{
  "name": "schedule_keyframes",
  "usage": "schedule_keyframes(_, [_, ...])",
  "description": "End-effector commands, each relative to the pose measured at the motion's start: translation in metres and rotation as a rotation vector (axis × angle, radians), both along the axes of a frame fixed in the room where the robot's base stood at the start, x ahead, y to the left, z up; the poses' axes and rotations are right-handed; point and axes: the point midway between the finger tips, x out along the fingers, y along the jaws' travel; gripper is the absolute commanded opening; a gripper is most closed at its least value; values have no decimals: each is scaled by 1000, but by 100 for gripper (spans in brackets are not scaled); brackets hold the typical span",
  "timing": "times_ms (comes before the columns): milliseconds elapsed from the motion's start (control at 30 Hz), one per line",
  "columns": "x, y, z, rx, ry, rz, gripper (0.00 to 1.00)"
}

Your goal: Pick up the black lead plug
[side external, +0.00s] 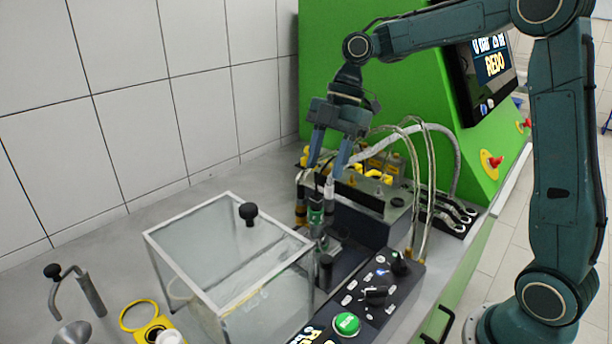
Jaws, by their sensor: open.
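My gripper (324,172) points down over the connector area, with its two blue-grey fingers apart. Just below the fingertips stand slim upright plugs. One has a light grey top and a dark lower part (329,208). Another, to its left, is dark with yellow bands (300,208). I cannot tell for certain which one is the black lead plug. The fingertips overlap the plug tops in this view, and I cannot tell whether they touch. Nothing is clearly held between the fingers.
A clear box with a black knob (248,212) stands in front of the plugs. A control panel with a green button (346,323) lies at the right front. A green cabinet (400,90) stands behind.

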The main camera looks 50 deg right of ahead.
Motion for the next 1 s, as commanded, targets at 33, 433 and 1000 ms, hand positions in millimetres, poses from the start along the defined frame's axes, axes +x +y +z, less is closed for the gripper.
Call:
schedule_keyframes(33, [0, 1, -1, 0, 1, 0, 45])
schedule_keyframes(433, [-1, 13, -31, 0, 4, 2, 45])
schedule_keyframes(1000, [0, 24, -58, -2, 0, 0, 45])
